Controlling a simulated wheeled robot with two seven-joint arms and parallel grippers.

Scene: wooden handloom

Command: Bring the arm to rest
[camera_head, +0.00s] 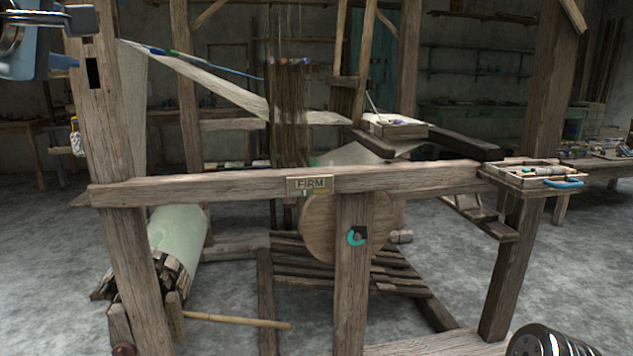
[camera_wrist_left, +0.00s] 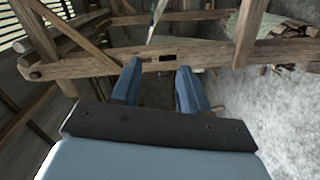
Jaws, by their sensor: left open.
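My left gripper (camera_head: 50,62) shows only in part at the top left corner of the head view, in front of the loom's left post (camera_head: 105,130). In the left wrist view, its two blue fingers (camera_wrist_left: 160,88) are apart with nothing between them. Beyond the fingertips is a long wooden beam (camera_wrist_left: 100,64) with a dark slot. They look apart from it, though the distance is hard to tell. My right gripper is not in view.
The loom's front rail (camera_head: 235,186) crosses the view and carries a FIRM plate (camera_head: 309,185). A tool tray (camera_head: 530,177) sits at its right end. A cloth roll (camera_head: 180,235) is at lower left. Grey floor (camera_head: 440,260) is open at right.

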